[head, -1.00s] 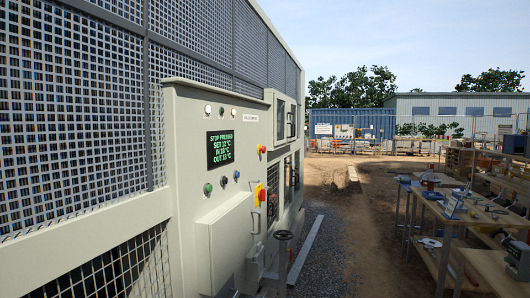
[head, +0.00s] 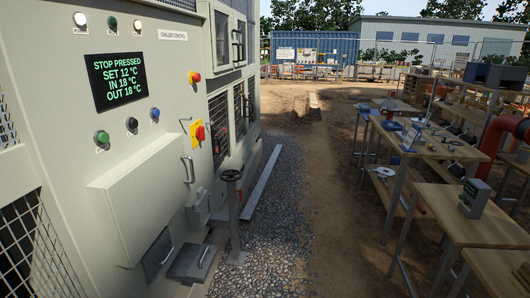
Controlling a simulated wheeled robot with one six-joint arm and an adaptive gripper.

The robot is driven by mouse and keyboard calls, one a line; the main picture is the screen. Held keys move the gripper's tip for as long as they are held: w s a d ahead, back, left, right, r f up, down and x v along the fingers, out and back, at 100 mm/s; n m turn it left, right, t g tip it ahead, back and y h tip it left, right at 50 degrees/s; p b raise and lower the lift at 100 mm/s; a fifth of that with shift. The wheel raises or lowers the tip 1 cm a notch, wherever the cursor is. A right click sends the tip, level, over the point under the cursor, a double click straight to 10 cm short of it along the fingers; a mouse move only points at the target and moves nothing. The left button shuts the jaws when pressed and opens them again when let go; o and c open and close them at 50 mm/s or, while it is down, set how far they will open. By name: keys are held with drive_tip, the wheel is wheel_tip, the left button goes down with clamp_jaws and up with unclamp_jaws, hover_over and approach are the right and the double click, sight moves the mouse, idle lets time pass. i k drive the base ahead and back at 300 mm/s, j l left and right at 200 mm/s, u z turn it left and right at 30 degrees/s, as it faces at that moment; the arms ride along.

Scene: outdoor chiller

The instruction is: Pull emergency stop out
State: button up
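The chiller control panel (head: 165,75) fills the left of the head view. The dark display (head: 120,80) reads STOP PRESSED, SET 12 °C, IN 18 °C, OUT 18 °C. Below the button is a red handle on a yellow plate (head: 198,133), which looks like a rotary switch. My gripper is not in view.
Green, black and blue buttons (head: 131,123) sit under the display. A box with a handle (head: 145,195) juts from the panel. Workbenches (head: 430,145) line the right. The gravel and dirt strip (head: 295,200) between is mostly clear.

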sight(197, 76)
drive_tip(key=i+z, duration=0.1)
drive_tip(key=i, duration=1.7)
